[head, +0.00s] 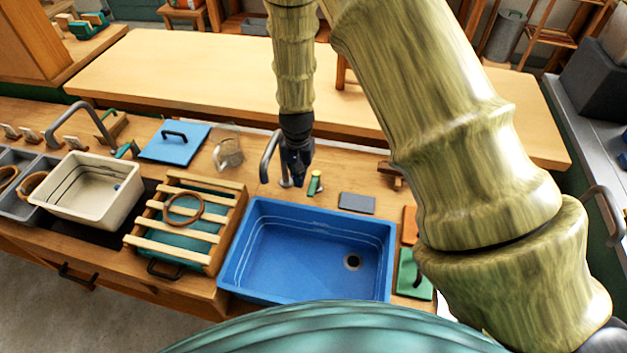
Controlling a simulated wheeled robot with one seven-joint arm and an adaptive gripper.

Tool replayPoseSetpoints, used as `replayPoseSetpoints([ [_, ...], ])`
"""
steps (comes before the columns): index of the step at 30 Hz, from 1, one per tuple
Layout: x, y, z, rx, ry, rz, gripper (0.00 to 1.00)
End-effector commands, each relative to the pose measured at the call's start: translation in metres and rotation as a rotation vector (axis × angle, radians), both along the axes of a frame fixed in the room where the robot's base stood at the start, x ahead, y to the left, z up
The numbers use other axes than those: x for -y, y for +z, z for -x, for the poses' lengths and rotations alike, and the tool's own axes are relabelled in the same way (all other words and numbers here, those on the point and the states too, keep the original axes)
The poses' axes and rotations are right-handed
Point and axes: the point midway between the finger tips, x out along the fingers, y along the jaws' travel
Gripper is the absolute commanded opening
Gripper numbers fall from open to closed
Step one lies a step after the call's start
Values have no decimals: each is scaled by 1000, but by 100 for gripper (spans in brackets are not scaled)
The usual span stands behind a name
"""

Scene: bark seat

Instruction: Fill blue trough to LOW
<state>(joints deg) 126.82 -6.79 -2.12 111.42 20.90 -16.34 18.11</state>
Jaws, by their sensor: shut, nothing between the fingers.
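The blue trough (290,262) is set in the wooden counter at the lower middle. Pale lines run around its inner walls, and a dark round drain (351,262) shows in its floor at the right. I see no clear water surface or stream in it. A grey tap (268,158) stands behind its rear edge, partly hidden by my gripper. A small green-and-yellow lever (315,183) stands just right of the tap base. My gripper (297,177) is shut and empty, pointing down between tap and lever. Whether it touches either cannot be told. A LOW label is not readable.
A slatted wooden rack (170,238) with a ring stands left of the trough, then a cream basin (92,205). A clear jug (228,150) and blue lid (175,142) lie behind. A grey plate (357,202) and green lid (414,275) are at the right.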

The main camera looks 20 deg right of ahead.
Motion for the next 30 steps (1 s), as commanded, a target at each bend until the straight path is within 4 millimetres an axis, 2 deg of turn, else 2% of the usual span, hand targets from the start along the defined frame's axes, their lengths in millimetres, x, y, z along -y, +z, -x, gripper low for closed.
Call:
replayPoseSetpoints([
  [18, 0, -29, 0, -1, 0, -1, 0],
  [30, 0, -31, 0, 0, 0, 0, 0],
])
